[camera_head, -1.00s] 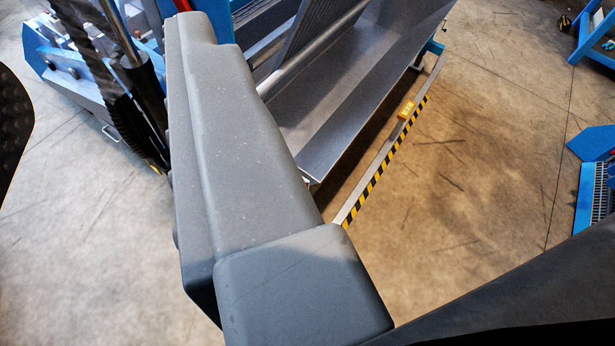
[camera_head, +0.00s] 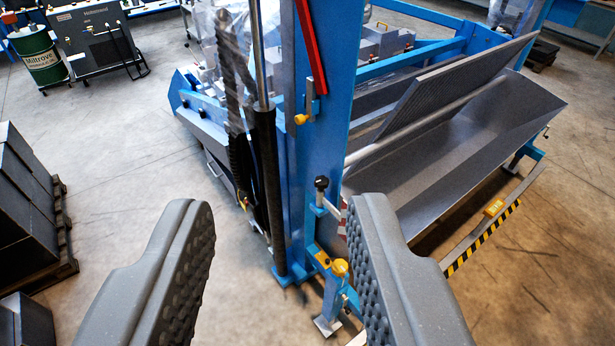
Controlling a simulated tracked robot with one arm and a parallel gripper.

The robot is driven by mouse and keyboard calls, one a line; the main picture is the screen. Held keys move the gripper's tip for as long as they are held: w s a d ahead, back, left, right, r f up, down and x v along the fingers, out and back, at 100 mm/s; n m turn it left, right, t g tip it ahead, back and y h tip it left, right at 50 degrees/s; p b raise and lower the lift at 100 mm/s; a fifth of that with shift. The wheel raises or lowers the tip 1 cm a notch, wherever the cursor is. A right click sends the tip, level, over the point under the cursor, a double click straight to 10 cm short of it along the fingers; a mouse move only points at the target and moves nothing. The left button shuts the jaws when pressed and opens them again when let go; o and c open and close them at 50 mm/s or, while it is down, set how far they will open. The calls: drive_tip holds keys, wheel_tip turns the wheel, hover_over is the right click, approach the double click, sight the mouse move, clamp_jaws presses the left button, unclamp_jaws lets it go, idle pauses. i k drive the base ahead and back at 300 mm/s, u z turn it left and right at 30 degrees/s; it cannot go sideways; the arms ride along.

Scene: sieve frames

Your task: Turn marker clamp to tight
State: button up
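My gripper (camera_head: 283,215) is open and empty, with its two dark grey studded fingers wide apart in the lower half of the view. Beyond the fingers, on a blue post (camera_head: 322,130), sits a black knob (camera_head: 322,184) with a red-and-white striped piece (camera_head: 342,218) beside it. A yellow knob (camera_head: 340,267) sits lower, on a blue bracket near the foot. A yellow-tipped grey lever (camera_head: 303,118) is higher on the post. I cannot tell which of these is the marker clamp. The right finger partly hides the area beside the striped piece.
A grey metal trough (camera_head: 480,150) and a yellow-black striped bar (camera_head: 482,238) extend to the right of the post. A black cylinder (camera_head: 266,190) stands left of it. Dark boxes on a pallet (camera_head: 62,240) are at the left edge. Floor between them is clear.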

sight(321, 183)
drive_tip(key=z, duration=0.15)
drive_tip(key=i, duration=0.95)
drive_tip(key=z, duration=0.45)
